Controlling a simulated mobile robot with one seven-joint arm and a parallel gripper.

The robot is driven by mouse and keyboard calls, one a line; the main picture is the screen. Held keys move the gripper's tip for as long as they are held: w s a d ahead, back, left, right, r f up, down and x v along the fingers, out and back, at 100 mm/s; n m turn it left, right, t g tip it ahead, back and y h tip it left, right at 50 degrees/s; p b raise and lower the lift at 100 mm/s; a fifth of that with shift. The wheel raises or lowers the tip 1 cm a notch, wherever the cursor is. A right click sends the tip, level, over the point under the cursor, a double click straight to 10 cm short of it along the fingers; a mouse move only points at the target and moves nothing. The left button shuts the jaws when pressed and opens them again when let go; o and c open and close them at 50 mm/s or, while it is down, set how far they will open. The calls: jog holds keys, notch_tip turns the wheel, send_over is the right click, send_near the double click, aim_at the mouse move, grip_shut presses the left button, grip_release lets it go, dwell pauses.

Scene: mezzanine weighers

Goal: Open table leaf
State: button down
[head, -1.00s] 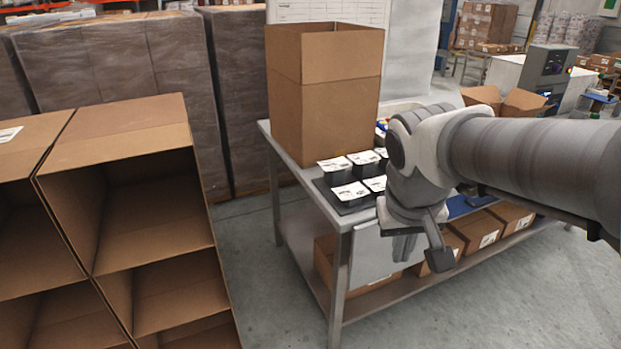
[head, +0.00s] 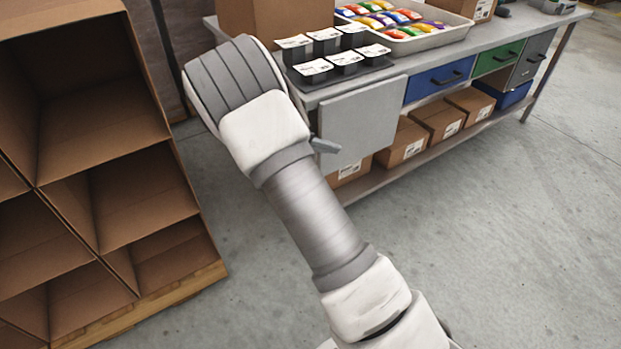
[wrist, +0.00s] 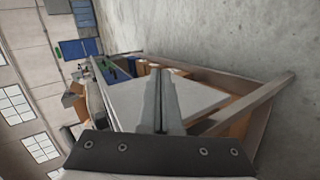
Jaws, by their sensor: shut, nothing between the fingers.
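The table leaf (head: 360,122) is a flat light-grey panel. It hangs down at the front of the metal workbench (head: 402,66), left of the blue drawer. In the wrist view the leaf (wrist: 128,104) shows on both sides of my fingers. My gripper (wrist: 161,76) is shut and empty, its fingers side by side in front of the leaf. I cannot tell whether the fingertips touch it. In the head view my arm hides most of the gripper; a small grey part shows beside the leaf's left edge.
Black trays with white labels (head: 340,70) sit on the bench above the leaf. A bin of colourful packets (head: 425,43) stands behind them. Cardboard boxes (head: 405,142) fill the lower shelf. Open carton compartments (head: 100,195) stand at left. The floor at right (head: 520,220) is clear.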

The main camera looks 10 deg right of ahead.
jog(key=w+a+f+n+t+h+b, duration=0.1)
jog(key=w+a+f+n+t+b, duration=0.15)
jog(key=f, duration=0.55)
jog(key=w+a+f+n+t+b, duration=0.2)
jog(key=w+a+f+t, duration=0.15)
jog(key=f, duration=0.45)
jog(key=w+a+f+n+t+h+b, duration=0.1)
jog(key=w+a+f+n+t+b, duration=0.15)
jog(key=f, duration=0.55)
jog(key=b+x, duration=0.3)
jog(key=x, duration=0.6)
jog(key=shift+w+d+r+t, duration=0.15)
jog(key=shift+w+r+t, duration=0.2)
jog(key=shift+t, duration=0.1)
jog(key=shift+s, duration=0.1)
